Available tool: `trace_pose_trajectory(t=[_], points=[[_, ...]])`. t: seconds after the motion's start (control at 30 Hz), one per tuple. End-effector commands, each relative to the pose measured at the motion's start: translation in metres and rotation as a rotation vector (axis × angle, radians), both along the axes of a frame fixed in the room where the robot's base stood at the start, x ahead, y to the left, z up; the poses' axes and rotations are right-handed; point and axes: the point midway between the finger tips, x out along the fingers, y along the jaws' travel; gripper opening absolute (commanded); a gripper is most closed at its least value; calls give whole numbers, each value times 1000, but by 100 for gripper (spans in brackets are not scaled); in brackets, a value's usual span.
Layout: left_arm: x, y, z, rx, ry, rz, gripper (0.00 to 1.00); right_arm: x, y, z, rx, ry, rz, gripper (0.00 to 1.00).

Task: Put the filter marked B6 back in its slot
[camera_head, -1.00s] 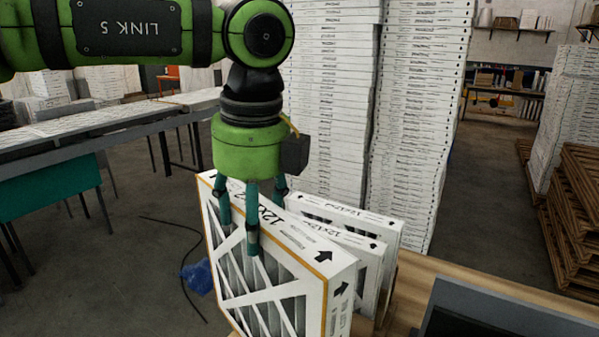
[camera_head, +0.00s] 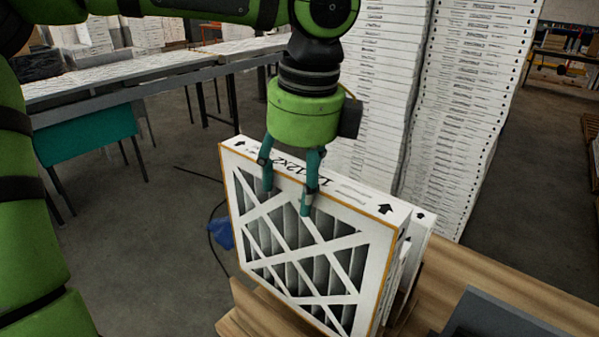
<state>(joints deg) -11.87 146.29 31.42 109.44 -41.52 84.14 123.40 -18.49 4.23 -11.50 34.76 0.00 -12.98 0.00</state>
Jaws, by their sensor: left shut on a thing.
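My left gripper (camera_head: 291,200) is shut on the top edge of a white-framed filter (camera_head: 300,262) with an orange edge line, a black pleated face and white cross straps. The filter hangs upright, slightly tilted in the picture, with its face towards me. Its top shows "12x2" print and a black arrow; I cannot read a B6 mark. Its lower edge is at or behind a wooden rack wall (camera_head: 262,312), so I cannot tell how deep it sits. Other white filters (camera_head: 421,232) stand close behind it, mostly hidden. My right gripper is not in view.
Tall stacks of white boxes (camera_head: 460,110) stand behind the filters. A wooden table top (camera_head: 500,285) with a dark grey object (camera_head: 505,315) lies at the lower right. A long conveyor-like table (camera_head: 150,75) and a teal panel (camera_head: 85,135) are at left. A blue scrap (camera_head: 221,232) lies on the floor.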

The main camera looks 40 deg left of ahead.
Motion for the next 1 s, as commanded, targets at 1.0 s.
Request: trace_pose_trajectory(t=[1.0], points=[[1,0,-123,0,-2,1,5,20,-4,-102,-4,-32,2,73]])
